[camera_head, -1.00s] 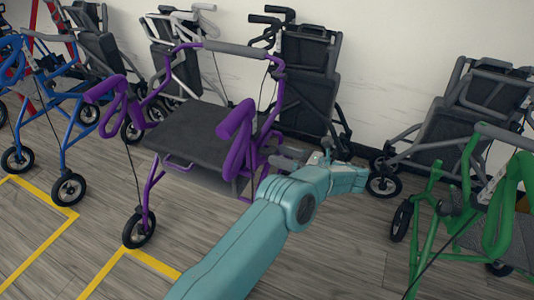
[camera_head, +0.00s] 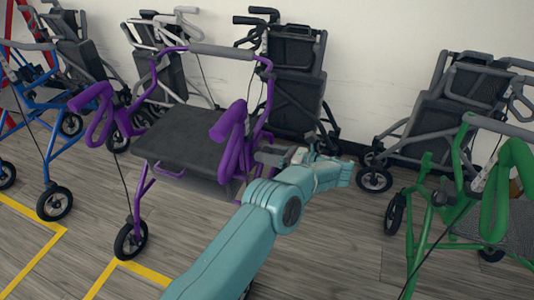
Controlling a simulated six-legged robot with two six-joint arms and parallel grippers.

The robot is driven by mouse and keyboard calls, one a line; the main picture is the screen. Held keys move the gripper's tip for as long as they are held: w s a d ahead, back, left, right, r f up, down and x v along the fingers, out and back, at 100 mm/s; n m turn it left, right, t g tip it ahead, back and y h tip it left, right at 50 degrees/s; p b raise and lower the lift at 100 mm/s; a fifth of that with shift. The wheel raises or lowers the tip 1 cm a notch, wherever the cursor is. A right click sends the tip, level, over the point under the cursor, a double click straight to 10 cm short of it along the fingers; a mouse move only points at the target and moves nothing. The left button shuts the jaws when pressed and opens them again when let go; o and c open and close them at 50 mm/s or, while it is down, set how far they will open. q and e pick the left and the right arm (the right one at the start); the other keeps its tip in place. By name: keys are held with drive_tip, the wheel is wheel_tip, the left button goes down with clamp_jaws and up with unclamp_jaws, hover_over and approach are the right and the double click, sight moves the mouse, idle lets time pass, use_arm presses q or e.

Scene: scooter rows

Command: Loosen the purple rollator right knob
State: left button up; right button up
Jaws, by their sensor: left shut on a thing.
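The purple rollator (camera_head: 232,122) stands left of centre with a dark seat (camera_head: 185,138) and purple looped handles. My left arm, teal, comes up from the bottom to the rollator's right side. My left gripper (camera_head: 272,156) is at the lower part of the right-hand frame post, just right of the seat. I cannot tell how far the knob is turned. My right gripper is not in view.
A green rollator (camera_head: 462,180) stands at the right and a blue one (camera_head: 60,150) at the left. Several folded grey and black rollators (camera_head: 296,85) line the white wall. Wood floor is clear between the purple and green rollators; yellow lines (camera_head: 125,268) mark bays.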

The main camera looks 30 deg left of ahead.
use_arm(q)
drive_tip(key=shift+c, duration=0.8)
